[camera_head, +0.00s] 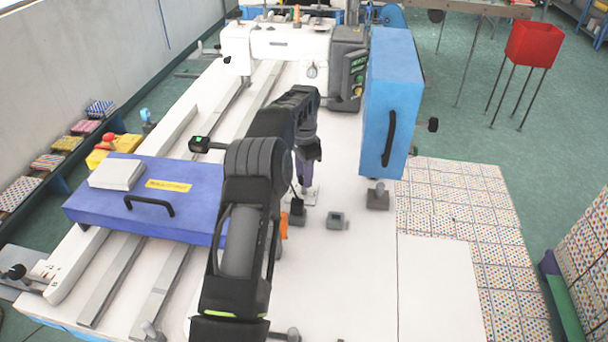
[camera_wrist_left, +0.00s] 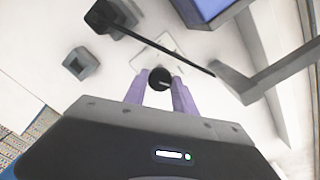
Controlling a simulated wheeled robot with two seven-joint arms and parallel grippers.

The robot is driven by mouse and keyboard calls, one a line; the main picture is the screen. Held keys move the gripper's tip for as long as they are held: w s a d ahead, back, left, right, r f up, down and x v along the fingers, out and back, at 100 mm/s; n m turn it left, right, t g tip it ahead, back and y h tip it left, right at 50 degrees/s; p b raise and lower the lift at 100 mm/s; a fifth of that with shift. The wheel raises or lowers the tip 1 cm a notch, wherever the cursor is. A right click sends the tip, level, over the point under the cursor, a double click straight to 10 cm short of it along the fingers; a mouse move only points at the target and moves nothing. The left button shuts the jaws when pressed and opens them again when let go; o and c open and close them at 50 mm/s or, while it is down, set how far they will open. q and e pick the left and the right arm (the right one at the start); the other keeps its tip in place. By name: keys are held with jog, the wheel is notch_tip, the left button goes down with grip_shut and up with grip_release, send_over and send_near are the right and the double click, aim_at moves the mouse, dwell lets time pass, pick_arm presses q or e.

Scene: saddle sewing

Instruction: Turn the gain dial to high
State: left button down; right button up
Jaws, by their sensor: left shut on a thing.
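A small round black dial (camera_wrist_left: 160,79) with a faint light mark stands on a square white plate (camera_wrist_left: 172,46) in the left wrist view. The purple fingers of my left gripper (camera_wrist_left: 161,84) are closed around the dial, one on each side. In the head view my left gripper (camera_head: 304,184) points down at the white plate (camera_head: 312,196) on the white table. There the fingers and arm hide the dial. I cannot read which setting the dial points to. My right gripper is not in view.
A small dark block (camera_head: 297,208) with a thin black rod and a grey box (camera_head: 338,221) stand close to the plate. A blue case (camera_head: 150,195) lies at the left. A tall light-blue cabinet (camera_head: 393,100) stands at the right. The table's front right is clear.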

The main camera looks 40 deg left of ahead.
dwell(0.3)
pick_arm(q)
jog(key=c, duration=1)
grip_release()
